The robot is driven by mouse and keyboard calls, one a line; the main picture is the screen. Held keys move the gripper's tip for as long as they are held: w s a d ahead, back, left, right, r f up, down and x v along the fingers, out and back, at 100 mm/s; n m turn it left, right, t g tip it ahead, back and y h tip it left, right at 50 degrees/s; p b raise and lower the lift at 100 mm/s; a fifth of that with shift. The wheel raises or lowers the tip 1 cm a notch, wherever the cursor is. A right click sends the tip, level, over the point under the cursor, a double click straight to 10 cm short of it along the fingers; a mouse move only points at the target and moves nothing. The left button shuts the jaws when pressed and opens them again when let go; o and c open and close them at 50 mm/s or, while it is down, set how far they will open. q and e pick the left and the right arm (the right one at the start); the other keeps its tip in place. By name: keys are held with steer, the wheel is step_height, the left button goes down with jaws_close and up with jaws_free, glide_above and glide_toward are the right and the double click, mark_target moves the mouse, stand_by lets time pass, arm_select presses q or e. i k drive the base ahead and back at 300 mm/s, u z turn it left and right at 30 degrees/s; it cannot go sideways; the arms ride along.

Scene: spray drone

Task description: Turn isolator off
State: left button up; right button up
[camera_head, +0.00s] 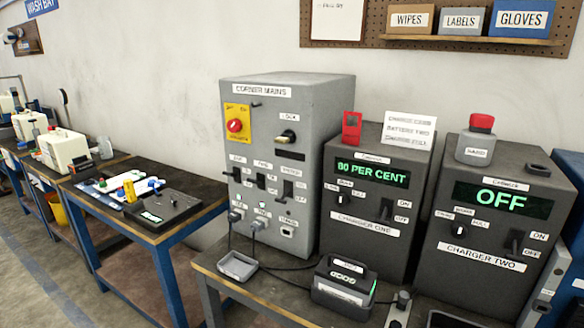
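A grey cabinet labelled CORNER MAINS (308,120) stands on the bench against the wall. On its upper left front is a yellow plate with a red rotary knob (235,126), which looks like the isolator. The small print around the knob is too small to read, so I cannot tell its position. To its right is a brass-coloured lock part (286,137) under a LOCK label. Below are several small black lever switches (262,181) and two plugged-in leads (257,224). Neither of my grippers is in view.
CHARGER ONE (365,226) reads 80 PER CENT; CHARGER TWO (481,256) reads OFF. A battery (343,287) and a small grey tray (238,265) sit on the bench before the cabinet. A blue-framed table (155,236) with tools stands left. A pegboard shelf (470,40) hangs above.

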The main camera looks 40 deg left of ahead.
mark_target(234, 126)
steer(key=u, duration=0.9)
steer(key=k, duration=1.15)
steer(key=u, duration=0.65)
steer(key=i, duration=1.6)
steer(key=z, duration=0.6)
